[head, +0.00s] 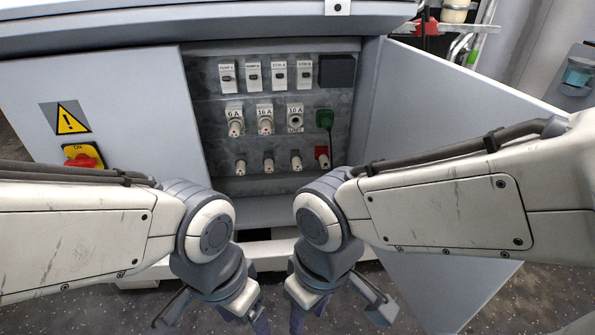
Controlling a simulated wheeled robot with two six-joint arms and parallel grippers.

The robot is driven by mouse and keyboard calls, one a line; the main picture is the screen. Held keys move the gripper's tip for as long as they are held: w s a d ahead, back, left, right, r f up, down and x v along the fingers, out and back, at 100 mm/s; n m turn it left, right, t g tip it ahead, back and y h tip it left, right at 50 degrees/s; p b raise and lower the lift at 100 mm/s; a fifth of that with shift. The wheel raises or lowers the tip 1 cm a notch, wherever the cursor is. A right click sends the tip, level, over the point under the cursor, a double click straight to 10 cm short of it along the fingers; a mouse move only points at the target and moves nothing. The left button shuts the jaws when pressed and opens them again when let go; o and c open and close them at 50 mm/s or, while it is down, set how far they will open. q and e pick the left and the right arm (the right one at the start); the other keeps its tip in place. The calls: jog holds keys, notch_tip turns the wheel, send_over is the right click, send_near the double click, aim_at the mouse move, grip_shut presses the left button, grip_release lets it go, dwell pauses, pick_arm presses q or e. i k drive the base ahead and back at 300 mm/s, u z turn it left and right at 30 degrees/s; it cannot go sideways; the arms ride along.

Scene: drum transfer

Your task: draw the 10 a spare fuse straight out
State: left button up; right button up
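A grey fuse panel (279,100) sits in the open cabinet. Its middle row has holders labelled 6 A (235,117), 16 A (265,116) and 10 A (295,118). The first two hold pale fuse carriers; the 10 A one shows a dark round opening. A lower row holds several pale spare fuses: one at left (240,166), one in the middle (268,163), one below the 10 A holder (296,162). Their ratings are unreadable. My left gripper (254,318) and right gripper (304,318) hang low before the cabinet, well away from the fuses, fingertips cut off by the frame.
Several labelled switches (266,75) line the top row. A green part (324,119) hangs above a red one (321,153) at the row's right end. The open door (450,100) stands right; a red-yellow rotary switch (84,157) is left. My forearms flank the opening.

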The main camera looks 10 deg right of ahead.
aim_at(269, 165)
jog(key=u, duration=2.15)
jog(key=i, duration=2)
jog(key=z, duration=2.8)
